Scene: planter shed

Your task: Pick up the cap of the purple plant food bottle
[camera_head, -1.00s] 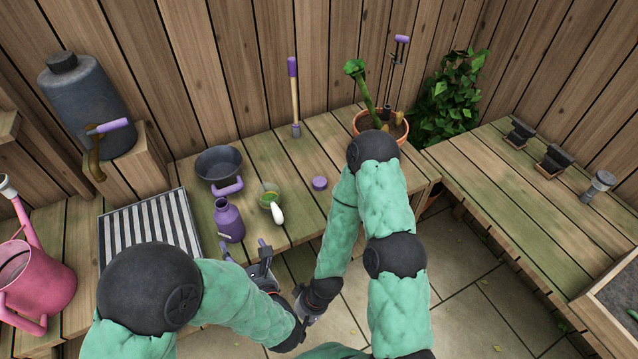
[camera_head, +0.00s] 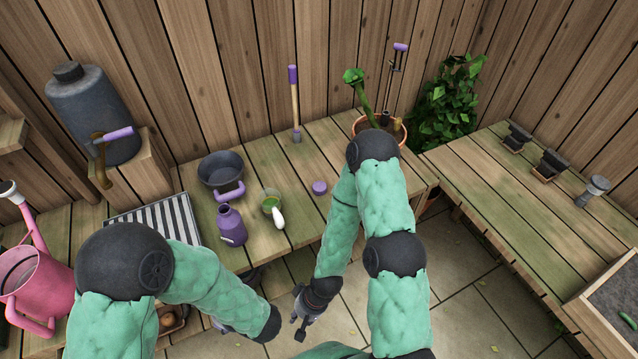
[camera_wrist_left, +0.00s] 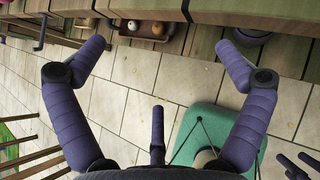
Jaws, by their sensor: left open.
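The purple plant food bottle (camera_head: 231,226) stands upright on the wooden bench, its neck uncapped. A small round purple cap (camera_head: 319,187) lies flat on the bench to its right, near my right arm and apart from both grippers. My left gripper is mostly hidden behind its forearm in the head view, low at the bench's front edge. In the left wrist view its purple fingers (camera_wrist_left: 162,48) are spread wide with nothing between them. My right gripper (camera_head: 302,315) hangs over the floor in front of the bench; its finger opening is too small to tell.
A potted plant (camera_head: 402,130) stands at the back right. Bench around the cap is clear.

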